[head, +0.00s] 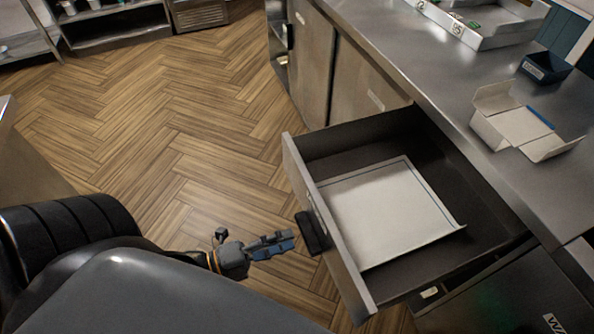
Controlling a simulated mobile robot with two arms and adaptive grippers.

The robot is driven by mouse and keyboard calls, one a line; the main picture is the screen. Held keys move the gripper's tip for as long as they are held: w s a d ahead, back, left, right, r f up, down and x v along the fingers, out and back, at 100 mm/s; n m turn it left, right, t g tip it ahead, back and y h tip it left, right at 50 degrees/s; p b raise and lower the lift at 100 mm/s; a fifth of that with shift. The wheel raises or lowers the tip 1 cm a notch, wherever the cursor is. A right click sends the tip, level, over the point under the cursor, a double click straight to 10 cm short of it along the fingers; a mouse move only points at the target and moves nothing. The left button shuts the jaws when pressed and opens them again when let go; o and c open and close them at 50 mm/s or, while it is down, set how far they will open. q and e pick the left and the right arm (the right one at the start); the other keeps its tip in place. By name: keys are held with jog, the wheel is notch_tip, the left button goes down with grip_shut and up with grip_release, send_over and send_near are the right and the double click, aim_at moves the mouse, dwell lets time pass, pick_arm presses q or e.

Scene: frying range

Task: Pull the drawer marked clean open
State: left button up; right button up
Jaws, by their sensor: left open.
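A drawer (297,172) under the steel counter stands pulled well out. I cannot read any marking on its front from this angle. A black handle (311,232) sits on the outside of the drawer front. A flat white liner or tray (388,210) lies inside, and the dark drawer floor around it is bare. My left gripper (283,242) is open and empty, just left of the handle, with a small gap seen between them. My right gripper is not in view.
On the steel counter (452,92) are an open cardboard box (505,118), a small dark bin (546,68) and a metal tray (482,36). Cabinet doors (357,88) stand beyond the drawer. The wooden floor (150,120) at left is clear.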

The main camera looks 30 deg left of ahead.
pick_arm(q)
jog(key=v, duration=0.7)
jog(key=shift+s, duration=0.2)
jog(key=shift+a, duration=0.15)
